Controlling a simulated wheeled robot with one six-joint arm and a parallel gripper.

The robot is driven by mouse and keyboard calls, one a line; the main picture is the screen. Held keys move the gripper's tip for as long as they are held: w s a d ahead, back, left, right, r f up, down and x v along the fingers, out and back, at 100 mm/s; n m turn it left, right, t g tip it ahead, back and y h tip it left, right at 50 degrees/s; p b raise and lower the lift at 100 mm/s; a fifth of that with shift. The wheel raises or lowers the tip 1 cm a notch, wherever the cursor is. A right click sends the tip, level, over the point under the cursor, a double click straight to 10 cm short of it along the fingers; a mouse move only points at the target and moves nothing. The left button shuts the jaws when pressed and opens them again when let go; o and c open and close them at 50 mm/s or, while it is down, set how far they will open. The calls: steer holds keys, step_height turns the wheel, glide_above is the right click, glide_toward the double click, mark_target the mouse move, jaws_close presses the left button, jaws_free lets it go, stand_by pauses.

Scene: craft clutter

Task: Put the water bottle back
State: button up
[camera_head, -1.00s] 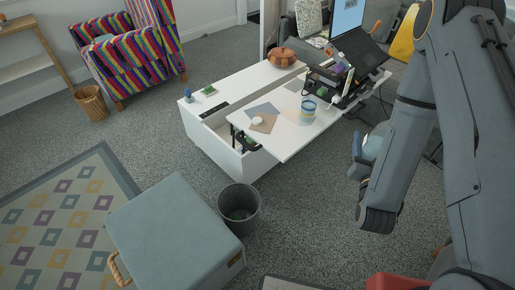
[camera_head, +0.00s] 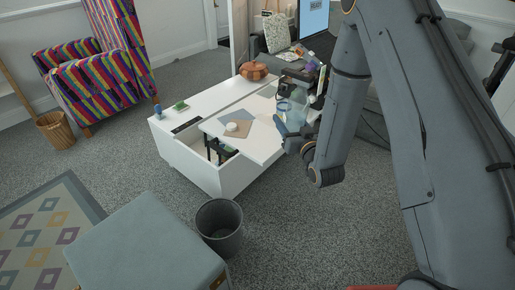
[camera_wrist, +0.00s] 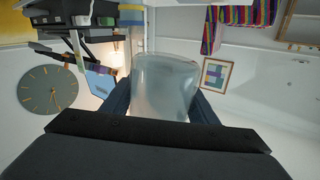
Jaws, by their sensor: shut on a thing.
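The water bottle (camera_wrist: 165,88) is a pale, translucent body between the two dark fingers of my gripper (camera_wrist: 163,108) in the wrist view. My gripper is shut on it, and the dark wrist edge hides its near end. In the head view my gripper (camera_head: 290,132) is at the right front edge of the white table (camera_head: 215,178). The bottle is small and hard to separate from the clutter behind it there. I cannot tell whether it touches the tabletop.
On the table are a blue-banded cup (camera_head: 283,106), a white round item (camera_head: 232,127) on papers, an orange pumpkin-like pot (camera_head: 253,70) and a crowded organiser. A bin (camera_head: 219,222) and a grey box seat (camera_head: 145,245) stand in front. Carpet between them is clear.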

steer(key=w+a+f+n+g+y+b, duration=0.1)
steer(key=w+a+n+g+y+b, duration=0.35)
steer(key=w+a+b, duration=0.85)
steer(key=shift+n+t+y, duration=0.45)
steer(key=shift+t+y, duration=0.1)
steer(key=shift+s+a+f+b, duration=0.15)
steer(key=shift+f+b, duration=0.25)
steer(key=shift+f, duration=1.3)
steer(key=shift+s+f+b, duration=0.3)
steer(key=shift+f+b, duration=0.05)
steer(key=shift+f, duration=1.3)
steer(key=shift+s+a+f+b, duration=0.15)
steer(key=shift+f+b, duration=0.25)
steer(key=shift+f, duration=1.3)
steer(key=shift+d, duration=0.1)
steer(key=shift+f, duration=0.2)
steer(key=o, duration=1.5)
steer(key=shift+s, duration=0.1)
steer(key=shift+c, duration=0.2)
steer(key=shift+r, duration=0.1)
